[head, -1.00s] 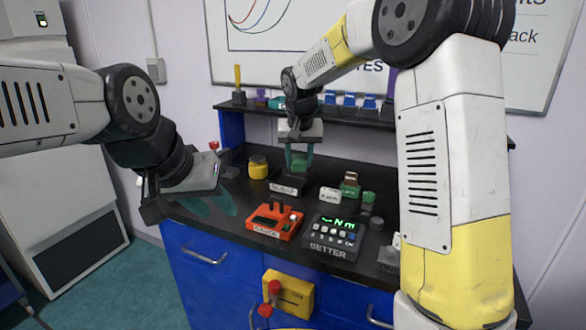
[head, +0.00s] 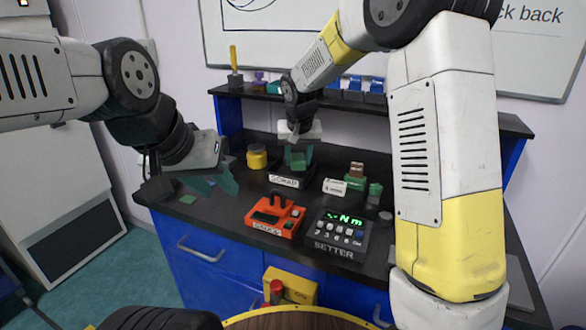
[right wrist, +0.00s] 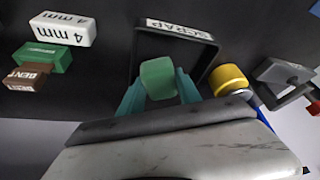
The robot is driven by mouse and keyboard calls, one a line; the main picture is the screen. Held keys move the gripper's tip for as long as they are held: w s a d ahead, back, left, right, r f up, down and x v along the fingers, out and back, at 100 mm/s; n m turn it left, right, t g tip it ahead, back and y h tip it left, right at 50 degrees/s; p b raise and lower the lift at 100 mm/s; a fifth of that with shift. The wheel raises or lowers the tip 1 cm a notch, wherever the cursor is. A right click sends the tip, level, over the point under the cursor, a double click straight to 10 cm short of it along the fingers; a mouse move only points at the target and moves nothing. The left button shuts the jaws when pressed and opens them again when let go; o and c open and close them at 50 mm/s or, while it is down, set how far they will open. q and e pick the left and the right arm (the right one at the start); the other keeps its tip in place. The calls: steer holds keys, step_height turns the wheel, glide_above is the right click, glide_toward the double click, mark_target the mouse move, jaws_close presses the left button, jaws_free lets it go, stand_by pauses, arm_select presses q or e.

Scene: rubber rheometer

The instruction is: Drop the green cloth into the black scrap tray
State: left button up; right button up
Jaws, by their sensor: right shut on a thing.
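The green cloth (right wrist: 158,78) is a small soft-edged block between the teal fingers of my right gripper (right wrist: 160,92), which is shut on it. In the head view, my right gripper (head: 298,160) points down over the black scrap tray (head: 306,181). In the right wrist view, the cloth appears over the tray's opening, and the black tray (right wrist: 212,62) has a white SCRAP label on its wall. Whether the cloth touches the tray floor I cannot tell. My left gripper (head: 212,182) hangs at the counter's left end, its fingers apart and empty.
A yellow-lidded jar (head: 257,157) stands left of the tray. A white 4 mm block (right wrist: 62,28), a green block (right wrist: 42,56) and a brown block (right wrist: 27,76) are beside it. The red gauge (head: 274,216) and the setter (head: 339,236) stand in front. A small green patch (head: 188,199) lies at left.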

steer(key=shift+f, duration=0.25)
steer(key=o, duration=1.3)
steer(key=shift+d, duration=0.1)
steer(key=v, duration=0.7)
steer(key=shift+s+r, duration=0.25)
steer(key=shift+r, duration=0.1)
